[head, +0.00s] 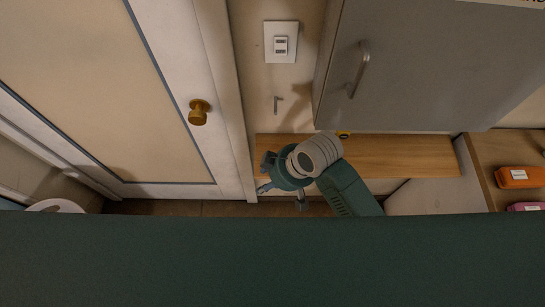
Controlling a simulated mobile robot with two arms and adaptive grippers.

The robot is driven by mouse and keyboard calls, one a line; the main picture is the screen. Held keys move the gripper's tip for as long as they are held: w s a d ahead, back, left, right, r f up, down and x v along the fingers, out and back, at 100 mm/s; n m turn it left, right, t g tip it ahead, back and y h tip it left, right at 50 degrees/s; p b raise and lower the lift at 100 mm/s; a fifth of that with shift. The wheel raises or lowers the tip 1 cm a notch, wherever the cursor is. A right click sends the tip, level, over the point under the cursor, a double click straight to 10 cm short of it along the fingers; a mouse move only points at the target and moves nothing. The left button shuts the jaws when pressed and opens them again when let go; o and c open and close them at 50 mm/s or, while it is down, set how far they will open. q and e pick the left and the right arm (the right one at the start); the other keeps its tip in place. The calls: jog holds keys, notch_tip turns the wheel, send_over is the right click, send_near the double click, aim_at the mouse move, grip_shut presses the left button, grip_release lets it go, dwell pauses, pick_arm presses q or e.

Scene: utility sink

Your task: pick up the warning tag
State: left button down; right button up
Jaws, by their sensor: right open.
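My right gripper (268,175) is in the middle of the head view, with its fingers apart and nothing seen between them. It is in front of the left part of a wooden shelf (400,153). A small yellow and dark thing (343,134) shows at the back edge of the shelf, just behind and to the right of my wrist. It is partly hidden and too small to read, so I cannot tell whether it is the warning tag. My left gripper is not in view.
A grey cabinet (430,70) with a metal handle hangs above the shelf. A door with a brass knob (198,112) stands at left. A wall switch (281,43) and a small hook (277,102) are between them. An orange box (520,177) lies at right.

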jog(key=w+a+r+n+g, duration=0.1)
jog(key=w+a+r+n, duration=0.1)
jog(key=w+a+n, duration=0.25)
jog(key=w+d+n+h, duration=0.2)
jog(key=w+d+r+n+h+p, duration=0.1)
jog(key=w+d+h, duration=0.1)
jog(key=w+d, duration=0.1)
jog(key=shift+w+r+n+g, duration=0.15)
jog(key=shift+r+n+g, duration=0.05)
jog(key=shift+n+g, duration=0.2)
jog(key=shift+w+d, duration=0.1)
notch_tip(320, 180, down, 6)
jog(key=b, duration=0.5)
jog(key=shift+r+b, duration=0.2)
jog(key=shift+b, duration=0.1)
notch_tip(320, 180, down, 5)
jog(key=b, duration=0.5)
jog(key=shift+f, duration=0.1)
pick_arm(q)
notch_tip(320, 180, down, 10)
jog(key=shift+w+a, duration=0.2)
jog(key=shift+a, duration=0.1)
pick_arm(e)
grip_shut()
